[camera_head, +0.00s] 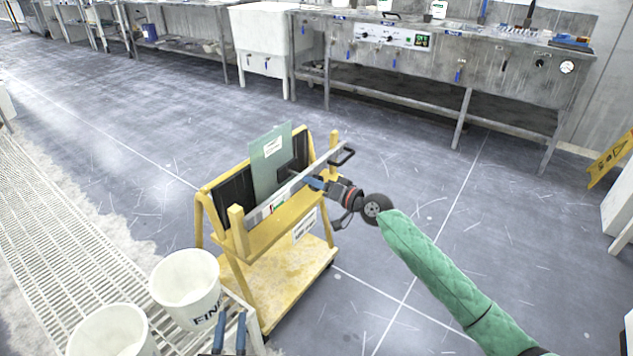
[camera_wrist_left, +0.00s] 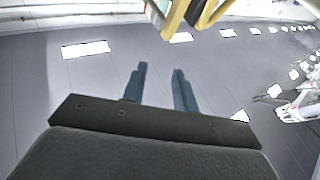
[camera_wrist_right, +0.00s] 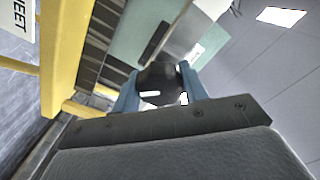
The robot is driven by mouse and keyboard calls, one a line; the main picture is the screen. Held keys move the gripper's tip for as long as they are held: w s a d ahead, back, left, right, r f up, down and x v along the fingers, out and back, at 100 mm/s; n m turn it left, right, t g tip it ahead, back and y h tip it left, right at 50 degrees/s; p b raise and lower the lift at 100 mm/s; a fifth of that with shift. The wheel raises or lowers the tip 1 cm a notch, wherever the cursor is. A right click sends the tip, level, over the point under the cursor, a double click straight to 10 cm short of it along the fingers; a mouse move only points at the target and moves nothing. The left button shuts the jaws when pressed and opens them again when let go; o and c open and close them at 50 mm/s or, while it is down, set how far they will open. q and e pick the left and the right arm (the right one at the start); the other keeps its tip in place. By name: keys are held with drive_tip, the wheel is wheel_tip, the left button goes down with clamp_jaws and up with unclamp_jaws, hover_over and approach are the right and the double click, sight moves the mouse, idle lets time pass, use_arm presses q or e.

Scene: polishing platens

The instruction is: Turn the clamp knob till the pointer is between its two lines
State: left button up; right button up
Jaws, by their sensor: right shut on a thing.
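A yellow cart (camera_head: 250,238) holds an upright grey-green plate (camera_head: 268,165) against a dark ribbed back, with a pale clamp bar (camera_head: 312,175) across its front. My right gripper (camera_head: 316,183) is at the front of this bar. In the right wrist view its blue fingers (camera_wrist_right: 160,88) are shut on the black clamp knob (camera_wrist_right: 158,78), one finger on each side. The knob is hidden in the head view. A label with red and green (camera_head: 277,203) is on the bar; pointer and lines cannot be made out. My left gripper (camera_head: 230,335) is open and empty, low at the front.
Two white buckets (camera_head: 185,277) stand on the grating (camera_head: 60,230) left of the cart. A steel bench (camera_head: 440,55) with a control panel and a white sink (camera_head: 262,40) are at the back. A yellow floor sign (camera_head: 610,158) stands at right. The floor between is clear.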

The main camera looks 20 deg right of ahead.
use_arm(q)
drive_tip(key=f+g, duration=0.1)
drive_tip(key=f, duration=0.1)
drive_tip(key=f+g, duration=0.1)
drive_tip(key=f, duration=0.2)
drive_tip(key=shift+w+d+f, duration=0.1)
drive_tip(key=shift+d+f, duration=0.1)
drive_tip(key=shift+f, duration=0.15)
use_arm(e)
drive_tip(key=shift+d+m, duration=0.1)
drive_tip(key=shift+m, duration=0.3)
drive_tip(key=o, duration=1)
drive_tip(key=shift+c, duration=0.2)
drive_tip(key=shift+s+d, duration=0.25)
drive_tip(key=shift+s, duration=0.05)
use_arm(q)
wheel_tip(320, 180, up, 8)
drive_tip(key=t, duration=0.3)
drive_tip(key=shift+s+a, duration=0.3)
use_arm(e)
drive_tip(key=v, duration=0.7)
